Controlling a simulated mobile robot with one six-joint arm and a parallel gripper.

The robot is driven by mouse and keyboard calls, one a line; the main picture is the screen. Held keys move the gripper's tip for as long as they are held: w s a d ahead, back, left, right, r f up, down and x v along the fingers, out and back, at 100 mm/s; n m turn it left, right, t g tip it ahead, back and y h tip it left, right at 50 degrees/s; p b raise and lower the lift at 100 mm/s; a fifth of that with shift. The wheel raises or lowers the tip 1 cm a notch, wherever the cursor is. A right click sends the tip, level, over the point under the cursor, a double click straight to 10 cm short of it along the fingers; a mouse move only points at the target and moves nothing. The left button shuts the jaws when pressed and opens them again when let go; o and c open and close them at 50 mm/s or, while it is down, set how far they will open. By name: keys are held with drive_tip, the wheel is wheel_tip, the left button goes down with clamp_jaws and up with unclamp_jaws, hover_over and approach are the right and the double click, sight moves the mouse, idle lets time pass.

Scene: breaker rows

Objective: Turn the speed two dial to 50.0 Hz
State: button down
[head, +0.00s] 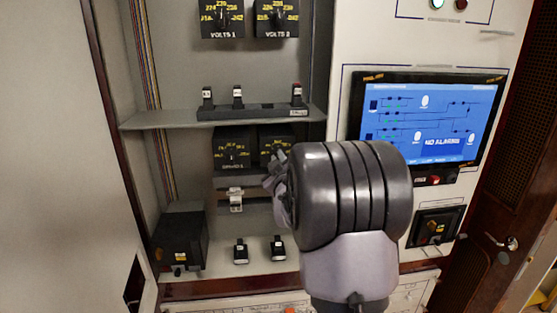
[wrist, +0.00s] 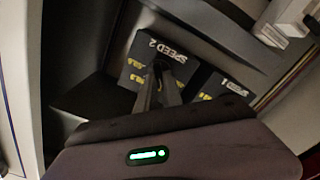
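The speed two dial is on a black panel with yellow markings; its label "SPEED 2" shows in the wrist view (wrist: 137,51). In the head view the speed two panel (head: 276,137) sits below the shelf, right of the speed one panel (head: 234,145), its lower part hidden by my gripper. My gripper (head: 279,168) is at the speed two panel. In the wrist view its dark fingers (wrist: 160,70) come close together over the middle of that panel, where the knob is. The knob and its pointer are mostly hidden, so the reading and any grip are unclear.
The speed one panel (wrist: 222,84) is right beside speed two in the wrist view. Above is a shelf (head: 155,120) with several small black switches. A black box (head: 181,240) and two small switches stand below. A blue screen (head: 430,118) is to the right.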

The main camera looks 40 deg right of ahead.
drive_tip(key=shift+f+b, duration=0.2)
drive_tip(key=shift+b, duration=0.55)
drive_tip(key=m+b, duration=0.4)
drive_tip(key=b, duration=0.1)
drive_tip(key=m+b, duration=0.3)
drive_tip(key=b, duration=0.3)
drive_tip(key=shift+s+d+r+m, duration=0.1)
drive_tip(key=shift+d+r+m, duration=0.1)
drive_tip(key=shift+m, duration=0.2)
drive_tip(key=c, duration=1.5)
unclamp_jaws()
